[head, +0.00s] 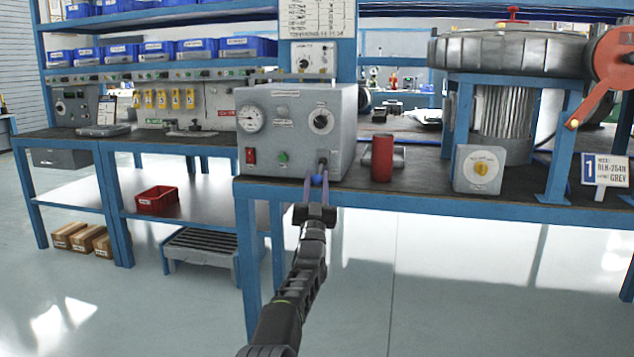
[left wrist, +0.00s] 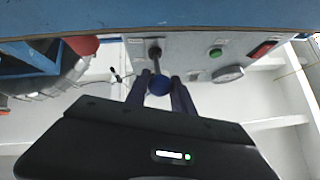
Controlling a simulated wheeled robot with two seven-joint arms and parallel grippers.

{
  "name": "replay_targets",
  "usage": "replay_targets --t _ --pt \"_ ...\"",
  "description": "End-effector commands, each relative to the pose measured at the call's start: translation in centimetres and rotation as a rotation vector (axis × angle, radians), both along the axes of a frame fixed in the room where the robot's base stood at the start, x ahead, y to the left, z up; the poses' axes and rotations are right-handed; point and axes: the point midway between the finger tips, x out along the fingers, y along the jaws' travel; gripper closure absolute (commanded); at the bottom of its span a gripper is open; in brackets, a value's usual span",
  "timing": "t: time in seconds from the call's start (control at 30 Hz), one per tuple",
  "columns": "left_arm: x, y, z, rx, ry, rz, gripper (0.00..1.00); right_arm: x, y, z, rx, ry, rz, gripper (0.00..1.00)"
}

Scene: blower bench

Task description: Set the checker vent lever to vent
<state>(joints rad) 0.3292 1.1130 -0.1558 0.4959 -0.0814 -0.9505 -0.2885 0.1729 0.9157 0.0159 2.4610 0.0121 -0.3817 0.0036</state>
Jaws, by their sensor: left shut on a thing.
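The checker (head: 297,133) is a grey box on the workbench, with a round gauge, a red switch, a green button and a dial on its front. The vent lever, with a blue ball end (left wrist: 158,86), sticks out from the lower right of the checker's front. My left gripper (head: 316,184) reaches it from the front, and its fingers are closed around the ball end. In the left wrist view the ball sits between the two fingertips, with the stem running to the panel. The lever's markings are too small to read. My right gripper is not in view.
A red cylinder (head: 382,158) stands on the bench just right of the checker. The bench's blue front edge (head: 400,196) runs below the lever.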

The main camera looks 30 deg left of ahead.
Motion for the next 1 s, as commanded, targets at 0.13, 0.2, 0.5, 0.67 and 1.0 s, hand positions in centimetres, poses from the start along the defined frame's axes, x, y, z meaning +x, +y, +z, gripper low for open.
replay_targets --t 0.13,0.2,0.5,0.67,1.0 --pt "0.00 0.01 0.11 -0.001 0.001 0.000 1.00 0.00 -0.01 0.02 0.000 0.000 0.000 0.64" --pt "0.00 0.01 0.11 -0.001 0.001 0.000 0.70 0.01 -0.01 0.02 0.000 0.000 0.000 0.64" --pt "0.00 0.01 0.05 -0.001 0.001 0.000 0.49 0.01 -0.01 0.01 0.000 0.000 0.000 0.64" --pt "0.01 0.01 0.03 -0.001 0.001 0.000 0.49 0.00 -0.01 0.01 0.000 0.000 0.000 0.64" --pt "-0.39 -0.20 -0.57 -0.001 0.003 0.000 0.49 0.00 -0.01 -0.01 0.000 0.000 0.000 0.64"
